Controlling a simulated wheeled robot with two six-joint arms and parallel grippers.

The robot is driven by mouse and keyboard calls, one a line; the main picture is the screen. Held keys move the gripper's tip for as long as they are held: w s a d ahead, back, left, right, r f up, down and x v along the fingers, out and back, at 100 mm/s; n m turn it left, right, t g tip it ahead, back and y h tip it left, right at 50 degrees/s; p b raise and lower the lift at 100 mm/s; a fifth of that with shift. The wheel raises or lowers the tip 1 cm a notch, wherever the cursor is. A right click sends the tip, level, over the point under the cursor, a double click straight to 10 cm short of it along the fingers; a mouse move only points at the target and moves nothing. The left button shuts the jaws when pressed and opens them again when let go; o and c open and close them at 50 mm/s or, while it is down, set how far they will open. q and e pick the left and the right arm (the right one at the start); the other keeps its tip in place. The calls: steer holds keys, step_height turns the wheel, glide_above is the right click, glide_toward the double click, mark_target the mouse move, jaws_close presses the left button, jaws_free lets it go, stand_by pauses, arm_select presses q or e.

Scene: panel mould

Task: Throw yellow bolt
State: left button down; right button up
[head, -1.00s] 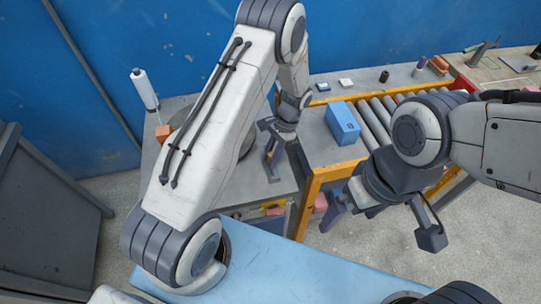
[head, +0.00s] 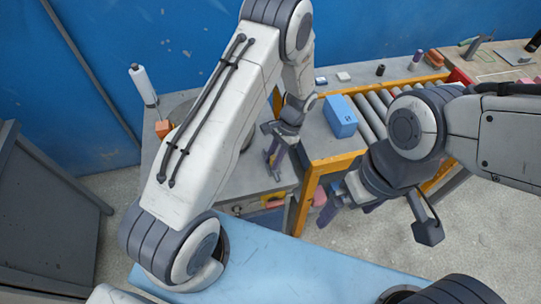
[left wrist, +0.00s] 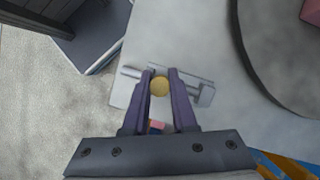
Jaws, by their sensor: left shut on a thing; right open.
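The yellow round knob of the bolt (left wrist: 160,87) shows in the left wrist view between my left gripper's (left wrist: 160,76) purple fingertips, which are shut on it. The bolt's grey rod and bracket (left wrist: 205,95) lie crosswise behind the fingers on a pale grey surface. In the head view my left gripper (head: 274,160) reaches down at the front of the grey bench; the knob is too small or hidden to make out there. My right gripper (head: 377,225) is open and empty, in the air in front of the roller conveyor.
A blue box (head: 340,116) stands on the bench beside the roller conveyor (head: 373,116), which has an orange frame. A white bottle (head: 142,85) and an orange block (head: 162,129) stand at the bench's left. A dark grey cabinet (head: 45,215) is at far left.

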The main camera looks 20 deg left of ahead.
arm_select(q)
steer(key=c, duration=0.8)
jaws_free()
steer(key=shift+s+d, duration=0.25)
steer(key=shift+c, duration=0.2)
steer(key=shift+o, duration=0.6)
steer(key=shift+a, duration=0.15)
steer(key=b+v, duration=0.2)
steer(key=v, duration=0.8)
steer(key=shift+r, duration=0.25)
steer(key=shift+w, duration=0.1)
